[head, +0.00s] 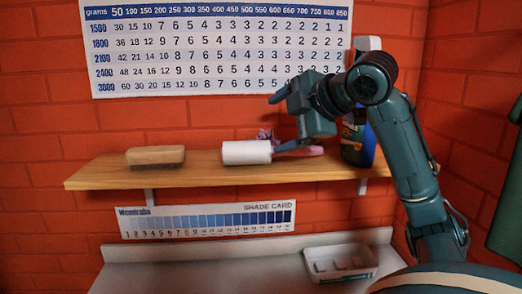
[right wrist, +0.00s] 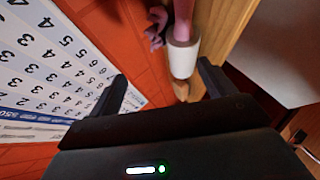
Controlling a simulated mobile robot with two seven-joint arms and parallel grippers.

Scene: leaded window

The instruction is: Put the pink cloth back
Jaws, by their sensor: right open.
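A smooth pink thing (head: 310,152) lies on the wooden shelf, just right of a white roll (head: 247,152). A crumpled pinkish-purple thing (head: 267,135) shows behind the roll, near the wall; I cannot tell which of these is the cloth, or whether they are one piece. The right wrist view shows the smooth pink part (right wrist: 183,12), the crumpled part (right wrist: 156,24) and the roll (right wrist: 182,56) ahead of the fingers. My right gripper (head: 281,121) is open and empty, above and in front of the roll and pink thing. My left gripper is out of view.
The wooden shelf (head: 205,174) also holds a tan block (head: 155,156) at left and a blue bottle (head: 359,145) at right, partly behind my right arm. A white tray (head: 341,263) stands on the pale surface (head: 200,271) below. The shelf between block and roll is clear.

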